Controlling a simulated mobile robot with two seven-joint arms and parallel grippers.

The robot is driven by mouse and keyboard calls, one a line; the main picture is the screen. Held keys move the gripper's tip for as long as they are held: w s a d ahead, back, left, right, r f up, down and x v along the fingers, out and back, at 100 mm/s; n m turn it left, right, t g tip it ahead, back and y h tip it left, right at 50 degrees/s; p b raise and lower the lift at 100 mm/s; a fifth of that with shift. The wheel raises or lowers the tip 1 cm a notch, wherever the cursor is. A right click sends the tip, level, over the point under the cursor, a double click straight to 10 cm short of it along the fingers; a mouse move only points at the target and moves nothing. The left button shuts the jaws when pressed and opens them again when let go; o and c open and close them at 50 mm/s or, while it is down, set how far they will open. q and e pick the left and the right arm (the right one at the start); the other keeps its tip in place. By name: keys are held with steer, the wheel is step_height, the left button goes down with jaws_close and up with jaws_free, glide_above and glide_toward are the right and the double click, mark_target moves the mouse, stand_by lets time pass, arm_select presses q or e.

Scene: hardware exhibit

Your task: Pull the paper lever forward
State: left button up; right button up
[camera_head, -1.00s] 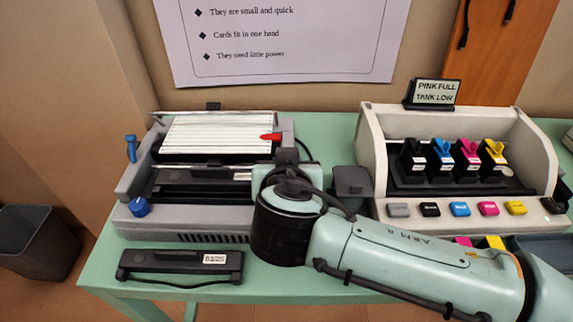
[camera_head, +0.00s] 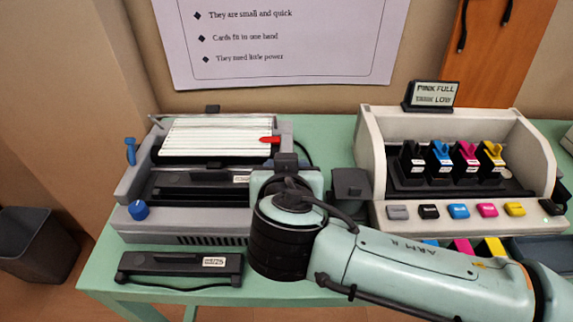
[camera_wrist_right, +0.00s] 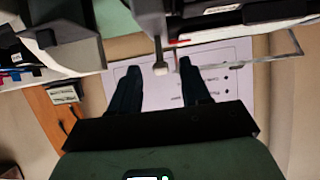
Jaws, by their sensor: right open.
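The grey printer (camera_head: 185,238) stands on the left of the green table, with a sheet of lined paper (camera_head: 215,137) on top. A blue lever (camera_head: 131,152) stands at its left side and a red pointer (camera_head: 269,140) lies over the paper's right edge. In the right wrist view, a grey lever with a pale tip (camera_wrist_right: 160,68) hangs between the two dark fingers of my open right gripper (camera_wrist_right: 158,70); I cannot tell whether they touch it. In the head view my right arm hides this spot. My left gripper is out of view.
A black bar-shaped part (camera_head: 180,265) lies in front of the printer. An ink cartridge stand (camera_head: 372,170) with coloured buttons is to the right. A dark grey block (camera_head: 351,188) stands between them. A poster (camera_head: 285,45) hangs on the wall behind.

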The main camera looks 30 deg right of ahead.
arm_select(q)
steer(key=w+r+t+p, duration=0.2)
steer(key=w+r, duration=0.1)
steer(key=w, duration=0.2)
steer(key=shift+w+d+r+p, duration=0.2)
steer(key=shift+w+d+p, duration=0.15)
steer(key=shift+p, duration=0.05)
arm_select(e)
steer(key=v, duration=1.2)
